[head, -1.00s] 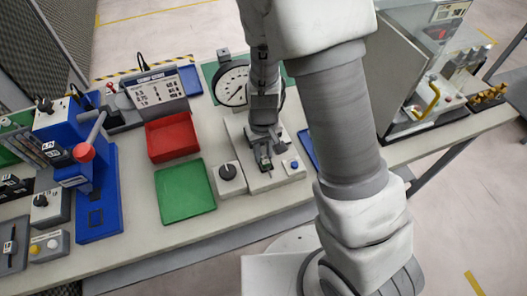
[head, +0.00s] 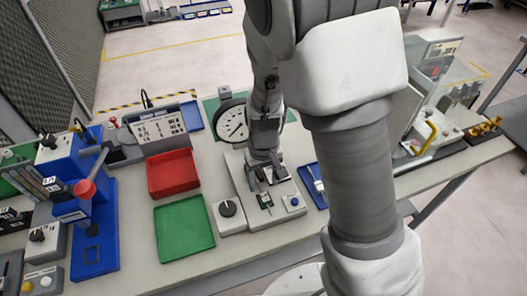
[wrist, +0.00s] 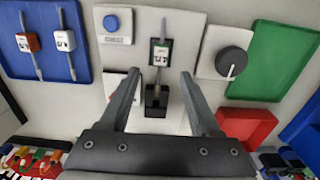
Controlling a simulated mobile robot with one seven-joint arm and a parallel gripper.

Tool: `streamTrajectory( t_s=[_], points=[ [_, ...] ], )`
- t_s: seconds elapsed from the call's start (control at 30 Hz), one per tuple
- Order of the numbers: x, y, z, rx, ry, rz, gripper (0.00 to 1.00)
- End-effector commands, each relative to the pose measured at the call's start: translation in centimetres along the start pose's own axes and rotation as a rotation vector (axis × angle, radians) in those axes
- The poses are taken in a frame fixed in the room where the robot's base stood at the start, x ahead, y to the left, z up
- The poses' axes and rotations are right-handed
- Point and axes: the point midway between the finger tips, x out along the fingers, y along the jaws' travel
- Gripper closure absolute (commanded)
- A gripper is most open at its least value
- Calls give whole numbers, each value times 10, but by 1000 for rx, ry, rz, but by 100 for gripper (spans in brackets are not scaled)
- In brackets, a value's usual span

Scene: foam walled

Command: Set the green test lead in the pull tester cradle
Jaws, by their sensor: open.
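The green test lead (wrist: 161,53) has a white and green connector. It lies in the dark holder on the pull tester (head: 283,190), and its cable runs toward a slotted black block (wrist: 157,102). Its connector also shows in the head view (head: 265,200). My gripper (wrist: 158,74) is open and empty above the tester, its fingers spread to either side of the cable line and apart from the lead. The cable's exact seating in the black block is hard to tell.
A red bin (head: 172,174) and a green tray (head: 184,229) lie left of the tester. A dial gauge (head: 236,124) stands behind.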

Motion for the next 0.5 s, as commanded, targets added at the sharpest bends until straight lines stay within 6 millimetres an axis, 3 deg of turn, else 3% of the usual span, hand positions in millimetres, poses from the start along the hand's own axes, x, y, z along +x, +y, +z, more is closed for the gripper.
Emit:
streamTrajectory(
  t_s=[0.03, 0.3, 0.5],
  points=[
    [-15, -1, -1, -2, 6, -1, 36],
    [-75, 0, -1, 0, 6, -1, 36],
    [-109, 0, -1, -1, 4, 0, 36]
  ],
)
